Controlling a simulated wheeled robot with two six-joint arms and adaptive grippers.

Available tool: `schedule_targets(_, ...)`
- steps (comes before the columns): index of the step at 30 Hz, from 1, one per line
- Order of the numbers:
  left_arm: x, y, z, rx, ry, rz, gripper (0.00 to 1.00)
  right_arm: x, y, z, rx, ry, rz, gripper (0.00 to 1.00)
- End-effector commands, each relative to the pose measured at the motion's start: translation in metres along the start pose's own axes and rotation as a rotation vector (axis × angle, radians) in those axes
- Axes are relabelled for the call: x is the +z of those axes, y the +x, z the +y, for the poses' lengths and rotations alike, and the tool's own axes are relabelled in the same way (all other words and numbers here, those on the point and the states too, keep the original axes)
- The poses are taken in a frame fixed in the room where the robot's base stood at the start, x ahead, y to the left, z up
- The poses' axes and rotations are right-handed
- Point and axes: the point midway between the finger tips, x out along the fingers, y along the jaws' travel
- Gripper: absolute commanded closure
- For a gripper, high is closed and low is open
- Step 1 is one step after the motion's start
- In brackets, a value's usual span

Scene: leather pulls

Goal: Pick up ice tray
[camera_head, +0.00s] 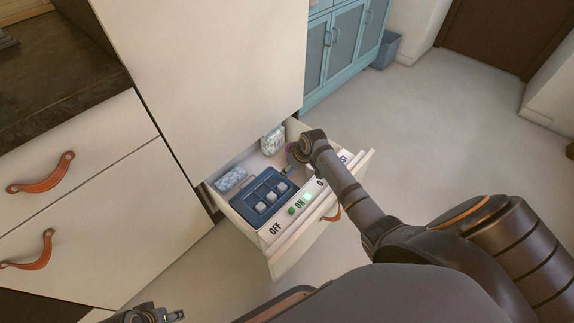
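The ice tray (251,189) is dark blue, with several compartments and a few pale cubes in it. It lies in an open white drawer (283,251). My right arm reaches in from the right, and its gripper (286,172) points down inside the drawer, by the tray's far right corner. Its fingers are small and partly hidden by the wrist, so I cannot tell whether they touch the tray or are open. My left gripper (176,316) is at the bottom edge, away from the drawer and partly cut off; its opening is unclear.
Clear packages (231,179) and (273,140) lie at the drawer's back. A tall white cabinet front (210,70) rises behind. The floor at right is clear.

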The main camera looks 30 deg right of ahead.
Motion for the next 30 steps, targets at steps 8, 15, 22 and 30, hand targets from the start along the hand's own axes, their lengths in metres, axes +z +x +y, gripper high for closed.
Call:
schedule_targets(8,0.004,0.03,-0.016,-0.039,-0.014,-0.056,0.6,0.026,-0.05,-0.016,0.0,-0.001,-0.003,0.97)
schedule_targets(15,0.015,0.076,-0.027,-0.058,-0.021,-0.046,0.6,0.05,-0.075,-0.029,0.0,-0.002,-0.002,0.97)
schedule_targets(22,0.026,0.103,-0.035,-0.071,-0.023,-0.04,0.6,0.065,-0.092,-0.037,-0.001,0.0,-0.001,0.97)
schedule_targets(30,0.029,0.11,-0.037,-0.074,-0.023,-0.036,0.6,0.069,-0.095,-0.039,-0.001,0.0,0.001,0.97)
